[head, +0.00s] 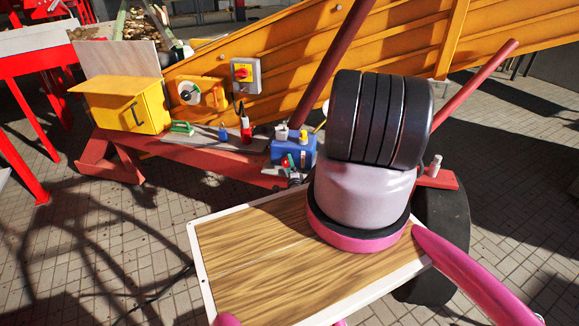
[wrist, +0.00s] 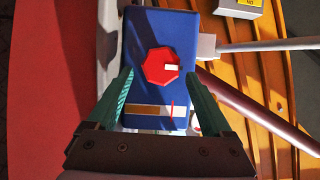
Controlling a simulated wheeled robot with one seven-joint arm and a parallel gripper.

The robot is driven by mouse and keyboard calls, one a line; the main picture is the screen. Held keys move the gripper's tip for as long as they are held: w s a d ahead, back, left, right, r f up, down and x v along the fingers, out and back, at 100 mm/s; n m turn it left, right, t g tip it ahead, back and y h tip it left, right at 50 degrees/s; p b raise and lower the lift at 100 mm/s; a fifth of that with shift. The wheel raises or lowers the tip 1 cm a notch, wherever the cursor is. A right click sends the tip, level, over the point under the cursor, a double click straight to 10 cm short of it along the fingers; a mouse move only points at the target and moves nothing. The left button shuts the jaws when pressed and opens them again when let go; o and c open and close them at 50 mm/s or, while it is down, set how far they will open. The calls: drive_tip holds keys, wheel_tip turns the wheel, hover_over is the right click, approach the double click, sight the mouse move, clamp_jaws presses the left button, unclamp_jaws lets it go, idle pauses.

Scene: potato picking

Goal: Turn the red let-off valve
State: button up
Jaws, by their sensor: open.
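In the wrist view, a red eight-sided knob (wrist: 161,66), which looks like the let-off valve, sits on the face of a blue box (wrist: 181,27). A small white mark shows on the knob's right side. My gripper (wrist: 160,74) is open, its two green fingers apart. The fingertips show to the left and right of the knob, with nothing held between them. I cannot tell whether they touch the box. In the head view, a blue box (head: 281,152) stands on the red frame behind my arm. I cannot make out my gripper clearly there.
An orange slatted conveyor side (head: 400,45) rises behind. A grey switch box (head: 246,86) with a red switch is mounted on it. A yellow cabinet (head: 142,112) and several bottles stand on the red bench (head: 112,146). Red poles rise near my arm.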

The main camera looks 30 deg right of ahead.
drive_tip(key=v, duration=1)
drive_tip(key=shift+s, duration=0.2)
